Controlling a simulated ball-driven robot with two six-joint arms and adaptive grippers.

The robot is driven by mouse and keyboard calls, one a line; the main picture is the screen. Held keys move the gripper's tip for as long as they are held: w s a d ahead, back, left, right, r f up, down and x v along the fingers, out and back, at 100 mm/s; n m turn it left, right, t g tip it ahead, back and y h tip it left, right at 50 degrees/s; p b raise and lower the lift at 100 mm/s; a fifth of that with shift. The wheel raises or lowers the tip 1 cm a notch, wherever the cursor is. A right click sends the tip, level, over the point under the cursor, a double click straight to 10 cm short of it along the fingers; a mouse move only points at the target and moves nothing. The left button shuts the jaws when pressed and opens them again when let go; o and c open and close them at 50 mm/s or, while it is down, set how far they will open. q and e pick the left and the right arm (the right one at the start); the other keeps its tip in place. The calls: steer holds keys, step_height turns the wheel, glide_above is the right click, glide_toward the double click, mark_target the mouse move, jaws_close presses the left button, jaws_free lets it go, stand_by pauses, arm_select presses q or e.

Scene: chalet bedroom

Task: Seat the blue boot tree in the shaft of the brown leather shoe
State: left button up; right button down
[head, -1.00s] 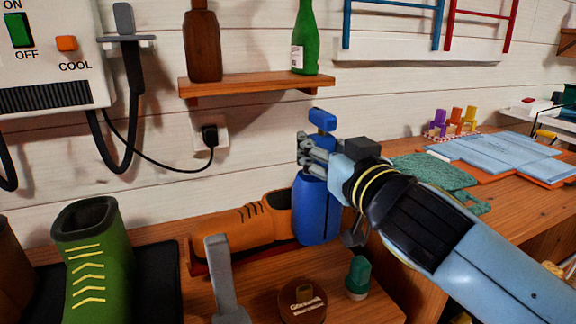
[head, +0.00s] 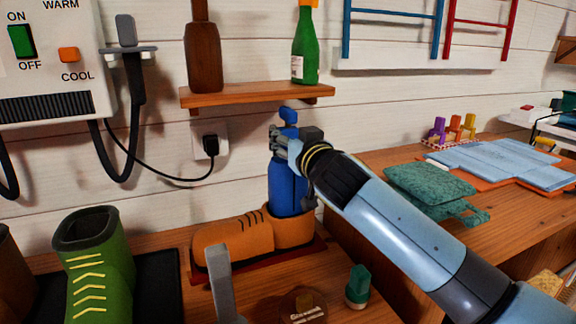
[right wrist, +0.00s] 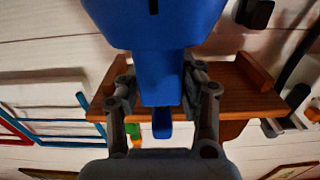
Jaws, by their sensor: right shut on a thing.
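The brown leather shoe (head: 232,243) lies on a dark red mat on the wooden bench, toe to the left and open shaft (head: 291,234) at the right. The blue boot tree (head: 288,190) stands nearly upright, its lower end inside the shaft opening. The front rim hides its bottom, so I cannot tell how deep it sits. My right gripper (head: 281,146) is shut on the narrow neck of the boot tree, below its top knob. The right wrist view shows both fingers on either side of the blue neck (right wrist: 160,75). My left gripper is not in view.
A green boot (head: 97,262) stands at the left on a black mat. A grey upright bar (head: 220,285), a round brown tin (head: 302,305) and a green-topped bottle (head: 357,282) are in front. A wall shelf (head: 255,93) with bottles is above. Folded cloths (head: 430,185) lie right.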

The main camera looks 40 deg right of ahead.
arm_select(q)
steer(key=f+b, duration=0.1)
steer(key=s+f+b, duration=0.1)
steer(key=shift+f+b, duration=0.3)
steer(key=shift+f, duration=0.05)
arm_select(e)
step_height(320, 180, down, 6)
steer(key=shift+f, duration=0.15)
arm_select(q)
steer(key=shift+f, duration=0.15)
arm_select(e)
steer(key=c, duration=0.8)
jaws_free()
steer(key=shift+c, duration=0.2)
arm_select(q)
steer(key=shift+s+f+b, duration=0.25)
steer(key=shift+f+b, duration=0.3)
steer(key=shift+b, duration=0.15)
arm_select(e)
steer(key=v, duration=1.2)
